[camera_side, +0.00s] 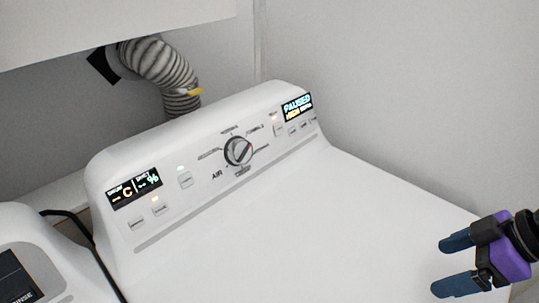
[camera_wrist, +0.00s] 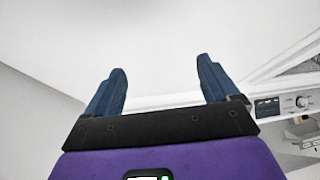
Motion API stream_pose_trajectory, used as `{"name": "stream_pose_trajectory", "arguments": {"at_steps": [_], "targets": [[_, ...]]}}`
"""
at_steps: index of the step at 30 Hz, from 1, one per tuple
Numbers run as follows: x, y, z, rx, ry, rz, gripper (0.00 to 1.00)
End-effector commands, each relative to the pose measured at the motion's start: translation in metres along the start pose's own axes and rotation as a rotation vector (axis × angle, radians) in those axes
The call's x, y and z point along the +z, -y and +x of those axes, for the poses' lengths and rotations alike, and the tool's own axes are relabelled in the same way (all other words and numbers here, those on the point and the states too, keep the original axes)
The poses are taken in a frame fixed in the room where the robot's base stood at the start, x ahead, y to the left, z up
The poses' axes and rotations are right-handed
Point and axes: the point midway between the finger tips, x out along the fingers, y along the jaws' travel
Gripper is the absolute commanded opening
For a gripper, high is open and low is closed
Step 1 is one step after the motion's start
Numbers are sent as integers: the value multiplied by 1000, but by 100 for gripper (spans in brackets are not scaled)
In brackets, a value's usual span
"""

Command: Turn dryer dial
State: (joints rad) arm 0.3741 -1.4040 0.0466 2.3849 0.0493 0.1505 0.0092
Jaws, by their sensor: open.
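My gripper (camera_side: 450,264) has blue fingers and a purple body. It is at the lower right of the side view, over the dryer's top, well apart from the dial. Its fingers are spread with nothing between them. In the wrist view my gripper (camera_wrist: 160,82) is also open, facing plain white and grey surfaces. The dryer dial is not clearly seen between the fingers there.
The panel has a left display (camera_side: 134,189), a right display (camera_side: 298,107) reading PAUSED, and several buttons. A ribbed hose (camera_side: 165,70) rises behind the dryer under a white cabinet (camera_side: 110,22). Another appliance (camera_side: 30,255) stands at the lower left. The dryer's top is clear.

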Motion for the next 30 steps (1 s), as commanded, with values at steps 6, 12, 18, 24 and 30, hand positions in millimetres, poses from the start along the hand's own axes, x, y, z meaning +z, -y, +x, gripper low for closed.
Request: {"name": "stream_pose_trajectory", "arguments": {"at_steps": [6,12,18,24,30], "targets": [[-84,-3,55,26,-256,52,88],[-147,-6,90,65,-494,92,88],[-194,-6,114,116,-732,121,88],[-217,-4,122,164,-924,133,88],[-225,-4,122,188,-1013,135,88]]}}
